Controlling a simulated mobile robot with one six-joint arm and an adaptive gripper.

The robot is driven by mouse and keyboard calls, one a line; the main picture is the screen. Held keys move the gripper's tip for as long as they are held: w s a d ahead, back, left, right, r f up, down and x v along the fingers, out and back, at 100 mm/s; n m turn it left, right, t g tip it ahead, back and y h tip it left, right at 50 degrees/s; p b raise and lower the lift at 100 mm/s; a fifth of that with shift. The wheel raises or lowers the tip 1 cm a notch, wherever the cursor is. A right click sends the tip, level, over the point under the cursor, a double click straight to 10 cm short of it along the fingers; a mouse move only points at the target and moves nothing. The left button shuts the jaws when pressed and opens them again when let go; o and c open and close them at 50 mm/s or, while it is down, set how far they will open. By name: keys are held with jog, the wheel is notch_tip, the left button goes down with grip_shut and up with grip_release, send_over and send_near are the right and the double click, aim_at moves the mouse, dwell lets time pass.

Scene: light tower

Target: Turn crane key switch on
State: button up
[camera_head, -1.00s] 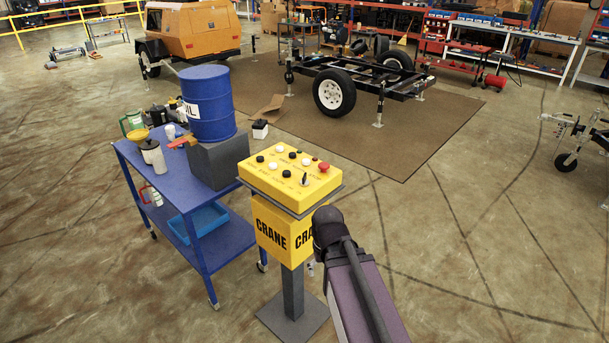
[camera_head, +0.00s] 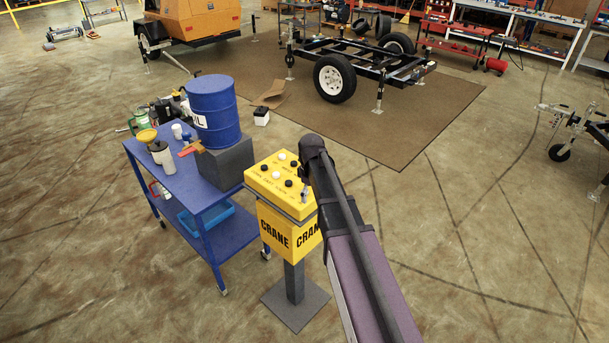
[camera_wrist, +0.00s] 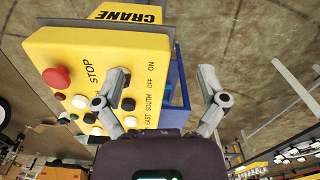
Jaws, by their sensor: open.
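The yellow crane control box (camera_head: 270,178) stands on a grey post, with black and white buttons on its sloped top. In the wrist view, the box (camera_wrist: 70,45) fills the upper left, with a red stop button (camera_wrist: 57,77) and ON/OFF lettering near its right edge. My gripper (camera_wrist: 163,75) is open and empty. Its left finger overlaps the panel beside the lettering; its right finger is out past the box edge, over the floor.
A blue cart (camera_head: 205,195) stands left of the box, carrying a blue oil drum (camera_head: 213,112), bottles and a funnel. A black trailer frame (camera_head: 365,60) rests on the brown mat behind.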

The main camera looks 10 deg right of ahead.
jog(key=w+r+n+p, duration=0.4)
jog(key=w+r+p, duration=0.2)
jog(key=w+r, duration=0.2)
jog(key=shift+w+r+p, duration=0.15)
jog(key=shift+w+p, duration=0.2)
jog(key=shift+w, duration=0.4)
notch_tip(320, 180, down, 14)
jog(key=b, duration=1.3)
jog(key=shift+r+b, duration=0.1)
jog(key=shift+b, duration=0.3)
jog(key=c, duration=1.1)
jog(key=shift+c, duration=0.3)
